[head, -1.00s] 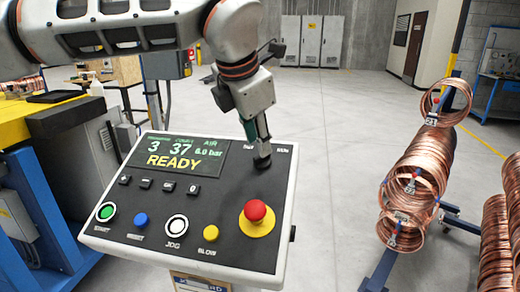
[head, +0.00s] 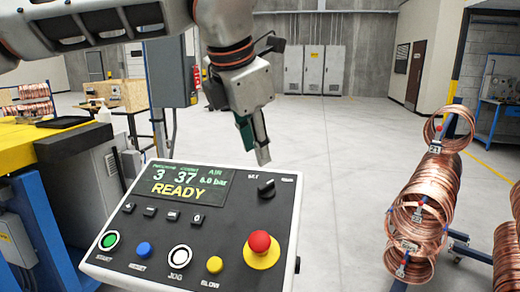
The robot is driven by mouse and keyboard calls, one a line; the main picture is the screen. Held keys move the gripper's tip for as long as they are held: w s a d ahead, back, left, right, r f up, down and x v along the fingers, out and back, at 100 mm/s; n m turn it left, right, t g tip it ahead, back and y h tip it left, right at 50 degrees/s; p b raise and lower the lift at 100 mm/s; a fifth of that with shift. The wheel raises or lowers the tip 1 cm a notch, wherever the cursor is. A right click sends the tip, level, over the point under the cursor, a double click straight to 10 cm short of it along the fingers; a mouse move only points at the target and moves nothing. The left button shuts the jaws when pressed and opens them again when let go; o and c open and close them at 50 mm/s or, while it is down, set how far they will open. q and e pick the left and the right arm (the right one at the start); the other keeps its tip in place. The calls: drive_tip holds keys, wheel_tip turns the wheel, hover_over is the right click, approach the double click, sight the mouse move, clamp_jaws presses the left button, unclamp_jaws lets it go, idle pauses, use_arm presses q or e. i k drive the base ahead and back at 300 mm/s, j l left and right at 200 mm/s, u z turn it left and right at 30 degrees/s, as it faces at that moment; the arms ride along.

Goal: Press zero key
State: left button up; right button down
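The control panel (head: 225,240) has a lit display (head: 180,183) reading READY, with 3, 37 and 6.0 bar. Below the display is a row of small dark keys; the rightmost key (head: 197,219) seems to bear a 0. My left gripper (head: 262,155) is above the panel's back right part, above and apart from the black selector knob (head: 266,188). Its fingers overlap from this side, so their opening cannot be told; no held thing shows. The small keys are uncovered. My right gripper is not in view.
The panel's front has a green button (head: 109,240), a blue button (head: 144,249), a white button (head: 179,257), a yellow button (head: 214,265) and a red mushroom button (head: 260,242). Copper coils (head: 425,205) hang on a rack at right. A yellow-topped bench (head: 45,145) is at left.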

sight(197, 219)
drive_tip(key=k+j, duration=0.25)
drive_tip(key=k, duration=0.2)
drive_tip(key=k+j, duration=0.25)
drive_tip(key=k, duration=0.2)
